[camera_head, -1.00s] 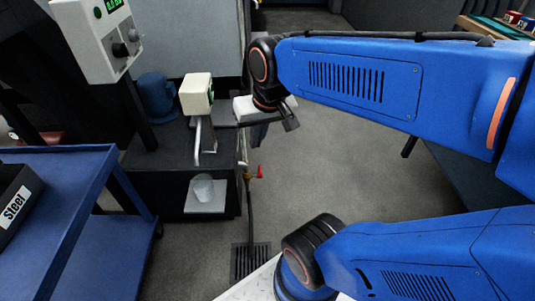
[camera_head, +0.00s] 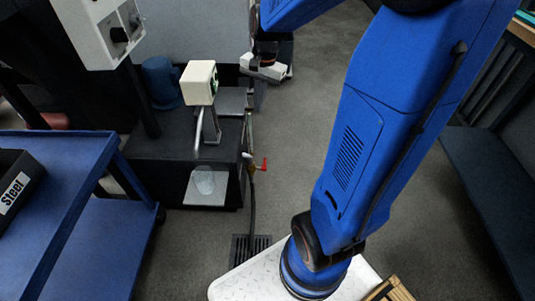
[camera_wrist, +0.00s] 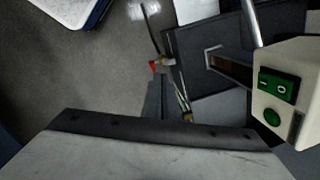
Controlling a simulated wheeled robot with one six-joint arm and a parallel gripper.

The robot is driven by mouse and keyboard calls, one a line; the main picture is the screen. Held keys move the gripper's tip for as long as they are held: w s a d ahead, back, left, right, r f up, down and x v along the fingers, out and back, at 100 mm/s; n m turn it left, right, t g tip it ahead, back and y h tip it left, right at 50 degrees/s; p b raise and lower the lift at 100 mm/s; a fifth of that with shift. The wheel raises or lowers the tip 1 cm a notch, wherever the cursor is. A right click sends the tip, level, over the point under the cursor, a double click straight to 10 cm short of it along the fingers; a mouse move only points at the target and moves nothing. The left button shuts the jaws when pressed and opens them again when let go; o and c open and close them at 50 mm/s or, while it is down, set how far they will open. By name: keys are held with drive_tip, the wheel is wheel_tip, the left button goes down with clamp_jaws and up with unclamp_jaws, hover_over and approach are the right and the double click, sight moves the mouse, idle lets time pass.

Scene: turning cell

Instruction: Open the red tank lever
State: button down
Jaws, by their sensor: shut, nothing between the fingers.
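The red tank lever (camera_head: 264,164) is a small red handle on a brass-coloured valve at the right side of the dark machine base. In the wrist view the red lever (camera_wrist: 153,66) shows beyond my fingers, at the upper middle. My gripper (camera_head: 264,69) is above and behind the lever in the head view, clear of it. In the wrist view my gripper (camera_wrist: 155,101) is shut and empty, its dark fingers pointing toward the lever area without visible contact.
A cream box with green buttons (camera_head: 198,83) stands on a post left of the lever; it is close on the right in the wrist view (camera_wrist: 285,92). A hose (camera_head: 252,205) runs down to a floor drain (camera_head: 240,250). A blue cart (camera_head: 65,165) stands left. Floor right of the lever is open.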

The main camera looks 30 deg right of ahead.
drive_tip(key=w+d+f+m+g+y, duration=0.1)
drive_tip(key=w+d+f+m, duration=0.25)
drive_tip(key=f, duration=0.25)
drive_tip(key=w+d+f+m+g+y, duration=0.1)
drive_tip(key=w+d+f+m, duration=0.25)
drive_tip(key=w+f, duration=0.2)
drive_tip(key=m+g+y, duration=0.1)
drive_tip(key=m, duration=0.5)
approach(265, 160)
drive_tip(key=x, duration=0.6)
drive_tip(key=shift+s+f, duration=0.1)
drive_tip(key=shift+f, duration=0.15)
drive_tip(key=shift+d+f, duration=0.1)
